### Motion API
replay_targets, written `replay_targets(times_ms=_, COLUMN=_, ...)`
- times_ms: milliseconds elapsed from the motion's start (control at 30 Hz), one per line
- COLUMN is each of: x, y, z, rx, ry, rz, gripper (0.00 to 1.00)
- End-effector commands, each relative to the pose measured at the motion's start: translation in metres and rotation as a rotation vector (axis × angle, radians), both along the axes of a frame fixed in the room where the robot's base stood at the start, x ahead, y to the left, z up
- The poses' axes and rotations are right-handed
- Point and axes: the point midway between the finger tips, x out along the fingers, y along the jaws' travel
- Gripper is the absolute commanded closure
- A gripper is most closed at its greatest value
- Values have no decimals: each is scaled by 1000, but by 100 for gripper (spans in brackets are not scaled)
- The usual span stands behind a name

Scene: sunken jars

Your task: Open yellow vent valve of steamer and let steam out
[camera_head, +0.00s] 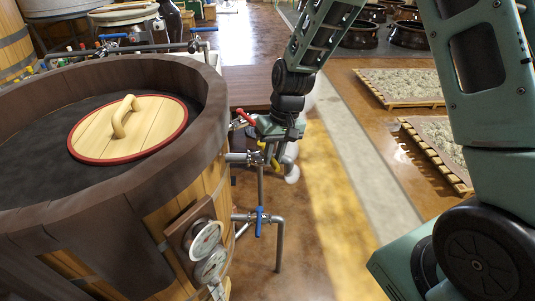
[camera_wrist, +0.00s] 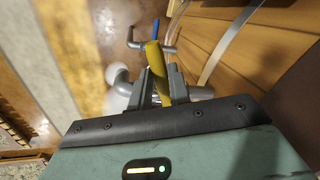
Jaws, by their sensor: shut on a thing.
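The steamer (camera_head: 130,215) is a large wooden tub at the left of the head view, with a dark rim and a round lid. Pipes with red, yellow and blue valve handles stand at its right side. The yellow vent valve handle (camera_wrist: 155,57) runs up between my gripper's fingers in the wrist view; part of it also shows in the head view (camera_head: 274,162). My gripper (camera_wrist: 161,92) is shut on this handle. In the head view my gripper (camera_head: 270,143) partly covers the valve. A whitish patch (camera_wrist: 118,98) lies beside the pipe; I cannot tell whether it is steam.
The red handle (camera_head: 245,117) is just left of my gripper, and the blue handle (camera_head: 259,221) is below it. Two gauges (camera_head: 207,240) face out from the tub. Wooden trays (camera_head: 440,150) lie at the right. The floor between is clear.

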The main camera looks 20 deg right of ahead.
Motion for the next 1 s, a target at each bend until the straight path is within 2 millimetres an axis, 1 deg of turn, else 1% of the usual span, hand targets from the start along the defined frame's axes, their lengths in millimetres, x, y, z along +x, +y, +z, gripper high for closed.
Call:
replay_targets(times_ms=33, x=1, y=-5, z=2, rx=1, ry=-1, rz=39, gripper=100)
replay_targets(times_ms=500, x=10, y=-35, z=3, rx=0, ry=0, rz=488, gripper=100)
replay_targets(times_ms=800, x=23, y=-51, z=3, rx=0, ry=-1, rz=767, gripper=100)
replay_targets(times_ms=1000, x=32, y=-57, z=3, rx=-1, ry=-2, rz=922, gripper=100)
